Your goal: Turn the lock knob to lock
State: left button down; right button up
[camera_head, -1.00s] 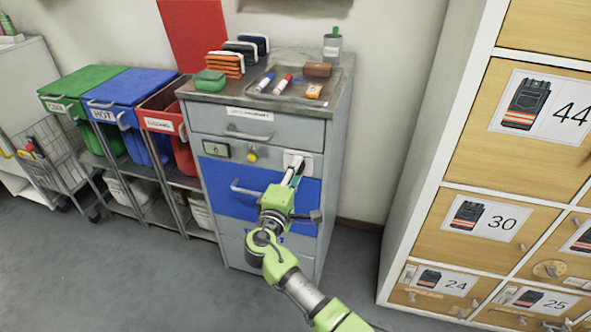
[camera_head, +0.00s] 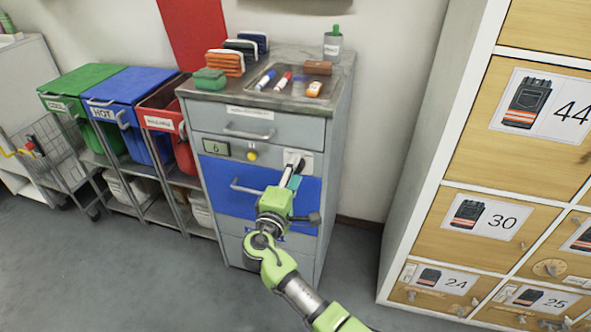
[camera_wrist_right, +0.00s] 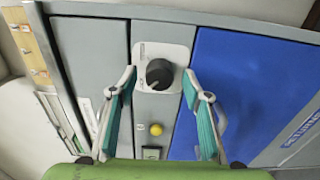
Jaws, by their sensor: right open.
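The lock knob (camera_wrist_right: 159,74) is a dark round knob on a white plate on the cabinet front. In the right wrist view it lies between and just beyond the two teal-padded fingers of my right gripper (camera_wrist_right: 160,100). The fingers are spread apart, with a gap to the knob on each side. In the head view the right gripper (camera_head: 293,172) reaches up to the white plate (camera_head: 306,157), and hides part of the knob. The grey cabinet (camera_head: 335,150) has a blue drawer (camera_head: 225,180) below the knob. My left gripper is not in view.
A yellow button (camera_head: 252,155) and a small display (camera_head: 216,147) sit left of the knob. A tray (camera_head: 325,75) with markers lies on the cabinet top.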

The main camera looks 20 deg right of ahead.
jog(key=v, duration=1.1)
jog(key=shift+d, duration=0.1)
